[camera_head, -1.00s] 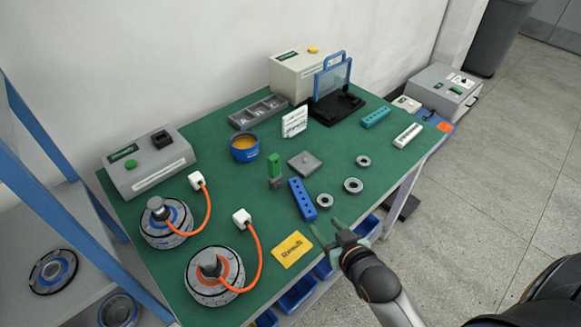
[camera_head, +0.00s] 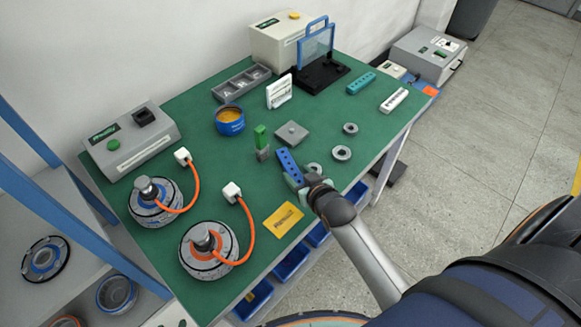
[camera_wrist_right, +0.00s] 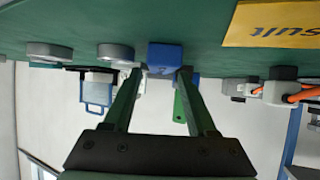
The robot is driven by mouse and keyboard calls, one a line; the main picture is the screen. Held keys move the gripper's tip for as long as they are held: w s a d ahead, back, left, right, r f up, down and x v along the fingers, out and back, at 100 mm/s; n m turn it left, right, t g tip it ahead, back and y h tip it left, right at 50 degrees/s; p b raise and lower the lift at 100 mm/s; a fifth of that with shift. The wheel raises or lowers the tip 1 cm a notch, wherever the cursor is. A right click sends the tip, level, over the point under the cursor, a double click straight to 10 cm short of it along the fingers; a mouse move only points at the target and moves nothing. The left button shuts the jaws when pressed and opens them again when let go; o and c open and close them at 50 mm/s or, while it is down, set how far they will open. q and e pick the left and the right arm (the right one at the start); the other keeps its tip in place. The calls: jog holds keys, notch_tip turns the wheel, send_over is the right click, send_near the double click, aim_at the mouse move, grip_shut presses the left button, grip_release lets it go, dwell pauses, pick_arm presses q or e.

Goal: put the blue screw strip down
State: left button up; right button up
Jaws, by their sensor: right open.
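The blue screw strip (camera_head: 287,163) lies on the green table, a long bar with a row of holes. My right gripper (camera_head: 300,182) is at its near end. In the right wrist view, which shows the table upside down, the end of the blue strip (camera_wrist_right: 165,56) sits between the open fingertips of my right gripper (camera_wrist_right: 161,75). I cannot tell whether either finger touches it. My left gripper is not in view.
Grey rings (camera_head: 341,153) lie just right of the strip. A green-topped block (camera_head: 261,137) stands to its left, a grey square plate (camera_head: 291,133) behind it. A yellow card (camera_head: 283,219) lies in front. Teal (camera_head: 361,83) and white strips (camera_head: 394,100) lie at the back right.

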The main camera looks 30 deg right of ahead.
aim_at(293, 170)
jog(key=shift+x, duration=1.65)
grip_shut()
jog(key=shift+r, duration=0.1)
